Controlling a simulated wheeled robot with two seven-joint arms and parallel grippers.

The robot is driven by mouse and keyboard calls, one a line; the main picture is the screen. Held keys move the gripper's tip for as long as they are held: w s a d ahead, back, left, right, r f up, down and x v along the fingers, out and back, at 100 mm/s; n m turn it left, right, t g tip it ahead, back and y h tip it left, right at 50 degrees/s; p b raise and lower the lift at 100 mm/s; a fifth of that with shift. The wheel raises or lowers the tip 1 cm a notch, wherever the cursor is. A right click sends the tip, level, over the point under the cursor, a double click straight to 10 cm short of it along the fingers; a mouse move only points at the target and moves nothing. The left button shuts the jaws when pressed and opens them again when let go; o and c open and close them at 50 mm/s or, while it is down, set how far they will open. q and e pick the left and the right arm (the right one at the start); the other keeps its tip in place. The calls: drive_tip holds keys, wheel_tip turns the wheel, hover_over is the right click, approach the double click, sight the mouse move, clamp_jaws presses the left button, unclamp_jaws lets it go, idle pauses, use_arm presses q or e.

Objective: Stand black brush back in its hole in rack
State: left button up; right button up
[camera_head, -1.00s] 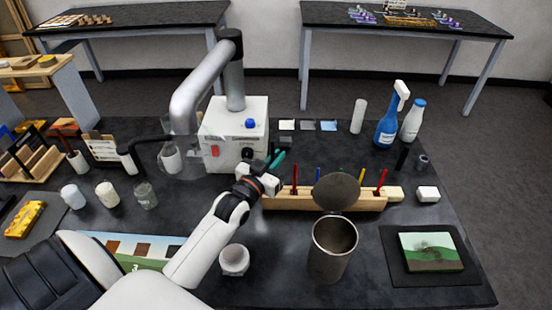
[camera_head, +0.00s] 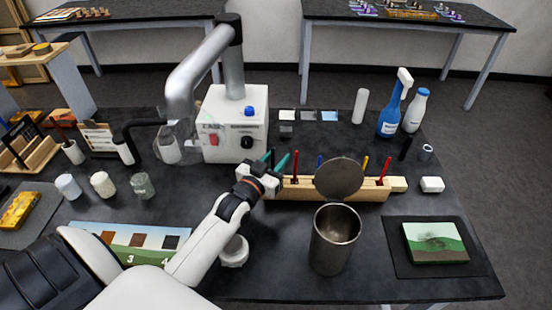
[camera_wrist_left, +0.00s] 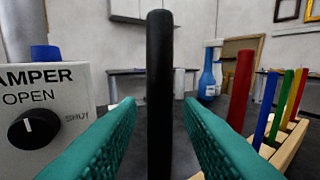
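The black brush (camera_wrist_left: 160,95) shows in the left wrist view as a dark upright handle. It stands between the teal fingers of my left gripper (camera_wrist_left: 159,108), with a gap on each side. In the head view my left gripper (camera_head: 274,162) is at the left end of the wooden rack (camera_head: 300,193), fingers apart, the dark handle partly between them. The handle's lower end is hidden, so I cannot tell whether it sits in a hole. The rack also holds red (camera_head: 295,168), blue (camera_head: 319,162), yellow (camera_head: 365,163) and other handles. My right gripper is out of view.
A steel can (camera_head: 334,240) with a raised round lid (camera_head: 339,178) stands before the rack. A white box (camera_head: 236,125) with a dial is behind my gripper. A white cup (camera_head: 234,251) stands near my forearm. A landscape tile (camera_head: 436,242) lies on a dark mat at right.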

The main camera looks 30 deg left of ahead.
use_arm(q)
drive_tip(key=shift+s, duration=0.15)
drive_tip(key=s+b, duration=0.2)
drive_tip(key=s, duration=0.9)
drive_tip(key=shift+s+d, duration=0.2)
drive_tip(key=shift+s, duration=0.15)
